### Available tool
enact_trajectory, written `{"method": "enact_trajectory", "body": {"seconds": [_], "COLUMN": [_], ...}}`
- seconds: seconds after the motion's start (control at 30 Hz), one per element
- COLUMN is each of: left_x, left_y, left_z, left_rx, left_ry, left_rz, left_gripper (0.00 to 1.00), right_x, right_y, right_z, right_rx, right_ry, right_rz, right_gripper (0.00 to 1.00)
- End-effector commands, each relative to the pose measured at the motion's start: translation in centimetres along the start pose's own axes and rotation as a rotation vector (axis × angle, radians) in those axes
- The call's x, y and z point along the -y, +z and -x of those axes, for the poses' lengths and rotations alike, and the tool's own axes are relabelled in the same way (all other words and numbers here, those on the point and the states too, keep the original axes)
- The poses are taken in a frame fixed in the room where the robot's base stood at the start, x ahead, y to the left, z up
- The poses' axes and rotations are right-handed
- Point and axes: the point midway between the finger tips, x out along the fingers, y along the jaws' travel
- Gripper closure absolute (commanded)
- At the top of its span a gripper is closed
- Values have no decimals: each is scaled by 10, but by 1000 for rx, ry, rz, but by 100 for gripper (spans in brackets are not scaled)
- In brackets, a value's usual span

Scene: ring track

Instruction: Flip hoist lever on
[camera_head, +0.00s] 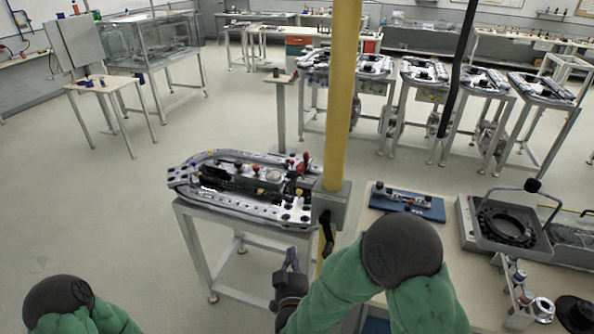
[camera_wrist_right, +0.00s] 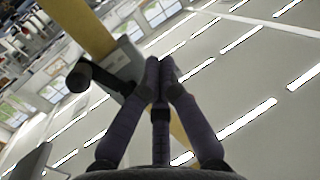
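A yellow hoist post (camera_head: 345,90) carries a grey box (camera_head: 330,203). A dark lever (camera_head: 327,232) hangs at the box's lower side. In the right wrist view the lever's black round knob (camera_wrist_right: 79,77) sticks out left of my fingers, beside the grey box (camera_wrist_right: 125,62). My right gripper (camera_head: 291,257) is below and left of the box in the head view. In the wrist view its fingertips (camera_wrist_right: 160,66) are together with nothing clearly between them. They overlap the lever's dark arm in the picture; I cannot tell whether they touch it. My left gripper is out of view.
A stand with a metal ring track (camera_head: 250,212) is left of the post. A worktable (camera_head: 450,235) on the right holds a blue tray (camera_head: 407,206) and a round fixture (camera_head: 505,225). A dark cable (camera_head: 458,70) hangs right of the post. Open floor lies at left.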

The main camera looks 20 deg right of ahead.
Motion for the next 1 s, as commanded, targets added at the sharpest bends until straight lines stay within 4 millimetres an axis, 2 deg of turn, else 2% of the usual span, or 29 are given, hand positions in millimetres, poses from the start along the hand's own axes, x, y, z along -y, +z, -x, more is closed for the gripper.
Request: {"method": "enact_trajectory", "body": {"seconds": [0.03, 0.1, 0.2, 0.3, 0.43, 0.77, 1.0], "left_x": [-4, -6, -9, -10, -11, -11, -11], "left_y": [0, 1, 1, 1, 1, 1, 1], "left_z": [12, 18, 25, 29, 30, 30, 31], "left_rx": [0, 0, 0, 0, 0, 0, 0], "left_ry": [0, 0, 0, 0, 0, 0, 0], "left_rz": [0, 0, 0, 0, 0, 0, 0], "left_gripper": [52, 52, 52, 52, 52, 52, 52], "right_x": [-2, -7, -14, -18, -21, -22, -26], "right_y": [-36, -68, -102, -122, -133, -133, -140], "right_z": [7, 15, 27, 36, 42, 42, 24], "right_rx": [-72, -153, -242, -297, -329, -332, -332], "right_ry": [27, 69, 121, 156, 177, 180, 184], "right_rz": [5, 15, 25, 33, 37, 37, 36], "right_gripper": [100, 100, 100, 100, 100, 100, 100]}}
